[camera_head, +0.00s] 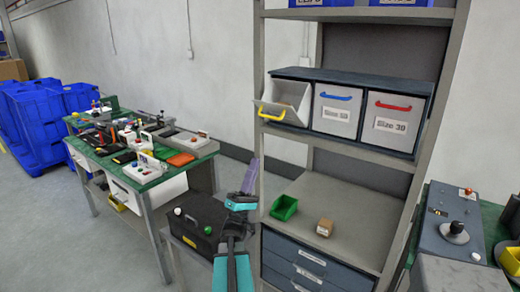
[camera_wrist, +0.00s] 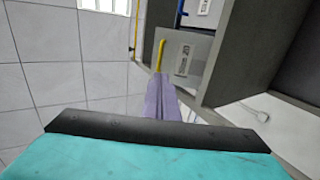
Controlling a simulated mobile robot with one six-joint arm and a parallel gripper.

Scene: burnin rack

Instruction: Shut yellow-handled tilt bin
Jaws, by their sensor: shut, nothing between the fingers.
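The yellow-handled tilt bin (camera_head: 290,97) is the left one of three in a row on the rack. It is tilted open, its front leaning out with the yellow handle (camera_head: 271,114) at its lower edge. In the wrist view the yellow handle (camera_wrist: 161,54) and the labelled bin front (camera_wrist: 186,58) lie just beyond my fingertips. My gripper (camera_head: 253,163) has purple fingers, shut and empty, below and slightly left of the bin in the head view. It also shows in the wrist view (camera_wrist: 160,82). Whether it touches the handle is unclear; the head view shows a gap.
The blue-handled bin (camera_head: 336,109) and red-handled bin (camera_head: 389,121) beside it are shut. A green tray (camera_head: 284,208) and a small brown box (camera_head: 325,227) sit on the shelf below. A rack post stands close left of the open bin. A cluttered workbench (camera_head: 150,185) is at left.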

